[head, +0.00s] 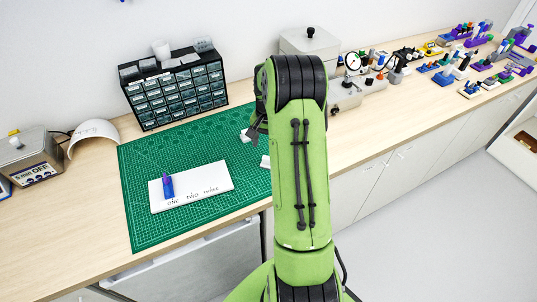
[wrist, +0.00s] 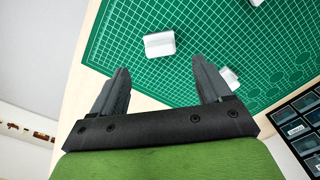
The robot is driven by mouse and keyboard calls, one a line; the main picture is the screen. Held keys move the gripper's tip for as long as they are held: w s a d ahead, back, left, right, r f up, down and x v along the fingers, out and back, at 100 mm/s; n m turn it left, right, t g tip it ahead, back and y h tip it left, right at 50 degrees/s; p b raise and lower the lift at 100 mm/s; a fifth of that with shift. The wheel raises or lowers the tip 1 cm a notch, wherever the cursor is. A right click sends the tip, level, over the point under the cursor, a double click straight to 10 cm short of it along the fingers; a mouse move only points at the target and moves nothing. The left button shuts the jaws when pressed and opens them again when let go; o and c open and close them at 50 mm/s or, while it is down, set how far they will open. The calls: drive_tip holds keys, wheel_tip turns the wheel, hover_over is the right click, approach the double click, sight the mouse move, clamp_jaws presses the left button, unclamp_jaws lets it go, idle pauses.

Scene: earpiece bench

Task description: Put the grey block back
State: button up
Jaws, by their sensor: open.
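A pale grey-white block (wrist: 160,43) lies on the green mat, ahead of my fingertips in the wrist view. A second pale piece (wrist: 228,77) is beside the right finger and partly hidden by it. In the head view, one pale block (head: 265,161) shows at my arm's left edge and another (head: 245,136) shows near my fingers. I cannot tell which one is the grey block. My gripper (wrist: 162,82) is open and empty above the mat's edge. In the head view its dark fingers (head: 254,131) are partly hidden by my arm.
A white board (head: 212,182) marked ONE, TWO, THREE lies on the mat (head: 140,225), with a blue-purple piece (head: 168,186) at ONE. A black drawer cabinet (head: 175,90) stands behind. Gauges and coloured parts fill the bench to the right. A grey box (head: 28,158) stands left.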

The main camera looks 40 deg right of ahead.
sight(267, 158)
drive_tip(key=s+a+r+n+t+h, duration=0.1)
drive_tip(key=s+a+r+n, duration=0.15)
drive_tip(key=a+r, duration=0.5)
drive_tip(key=s+a+r+n+t, duration=0.1)
drive_tip(key=s+a+r+n, duration=0.15)
drive_tip(key=a+r, duration=0.55)
drive_tip(key=s+a+r+n+t, duration=0.1)
drive_tip(key=s+a+r+n, duration=0.1)
drive_tip(key=s+a, duration=0.3)
drive_tip(key=s+a+r+n+t+y, duration=0.1)
drive_tip(key=s+a+n, duration=0.4)
drive_tip(key=s, duration=0.5)
drive_tip(key=shift+a+r+t, duration=0.3)
drive_tip(key=shift+r+t, duration=0.2)
drive_tip(key=shift+t, duration=0.3)
